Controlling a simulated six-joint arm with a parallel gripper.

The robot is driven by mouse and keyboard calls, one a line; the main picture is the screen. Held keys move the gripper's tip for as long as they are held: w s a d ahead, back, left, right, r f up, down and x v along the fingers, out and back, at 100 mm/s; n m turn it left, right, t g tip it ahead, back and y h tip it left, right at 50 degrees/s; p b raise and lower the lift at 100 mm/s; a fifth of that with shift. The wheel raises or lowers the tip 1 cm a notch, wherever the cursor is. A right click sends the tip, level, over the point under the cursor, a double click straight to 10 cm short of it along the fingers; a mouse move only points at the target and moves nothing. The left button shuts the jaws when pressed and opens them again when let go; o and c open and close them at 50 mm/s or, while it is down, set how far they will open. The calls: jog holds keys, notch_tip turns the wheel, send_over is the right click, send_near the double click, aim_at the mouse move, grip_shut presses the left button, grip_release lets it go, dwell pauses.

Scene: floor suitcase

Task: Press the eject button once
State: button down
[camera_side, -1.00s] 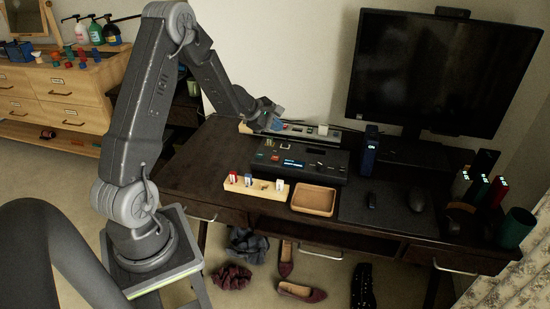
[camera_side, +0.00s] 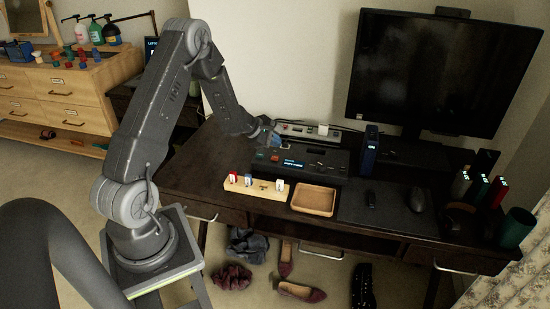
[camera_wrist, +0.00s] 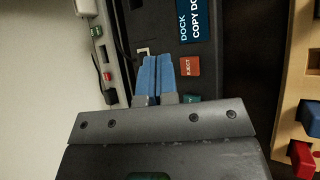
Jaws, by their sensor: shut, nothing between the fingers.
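The red eject button (camera_wrist: 189,66), labelled EJECT, sits on the dark dock in the wrist view. The dock (camera_side: 325,160) lies on the desk in the side view, with a small lit screen. My gripper (camera_wrist: 155,60) has blue fingers pressed together with nothing between them. In the wrist view the fingertips are just left of the eject button, apart from it in the picture. In the side view my gripper (camera_side: 272,140) is at the dock's left back part. I cannot tell whether the fingertips touch the dock's surface.
A power strip (camera_side: 305,131) with a white plug lies behind the dock. A wooden holder (camera_side: 262,188) with small cards or sticks and an empty wooden tray (camera_side: 314,200) stand in front. A blue box (camera_side: 370,150) and monitor (camera_side: 440,75) are to the right. The left desk top is clear.

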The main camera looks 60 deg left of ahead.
aim_at(275, 158)
jog(key=shift+f, duration=1.45)
dwell(1.0)
jog(key=shift+f, duration=0.4)
jog(key=shift+f, duration=0.4)
dwell(0.5)
dwell(0.3)
jog(key=shift+r, duration=0.85)
jog(key=shift+r, duration=2.5)
